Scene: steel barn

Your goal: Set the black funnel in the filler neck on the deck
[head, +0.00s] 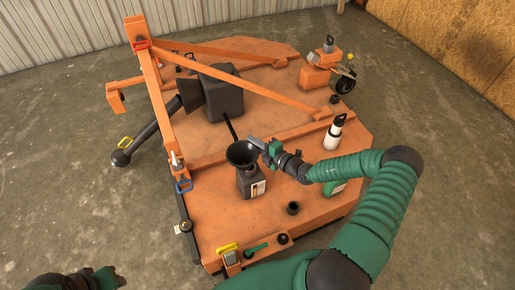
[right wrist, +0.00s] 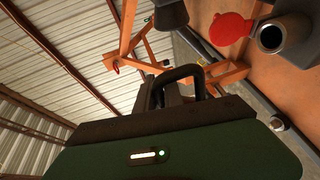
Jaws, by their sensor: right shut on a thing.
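The black funnel (head: 242,154) is upright with its wide mouth up. My right gripper (head: 266,149) is shut on its right side. The funnel appears in line with the top of a black jug (head: 250,184) with a pale label, and hides that top. In the right wrist view a black loop (right wrist: 184,72) shows beyond my gripper body, seemingly part of the funnel. An open, empty neck (right wrist: 271,38) on a dark body shows there, with a red cap (right wrist: 231,27) beside it. My left gripper (head: 106,276) is at the bottom left, apart from the deck; its jaws are unclear.
The orange deck (head: 222,205) carries a dark gearbox (head: 222,92), a white bottle (head: 333,132), a small black cup (head: 293,208) and a green tool (head: 257,247). Orange bars (head: 240,78) cross its back. Concrete floor surrounds it.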

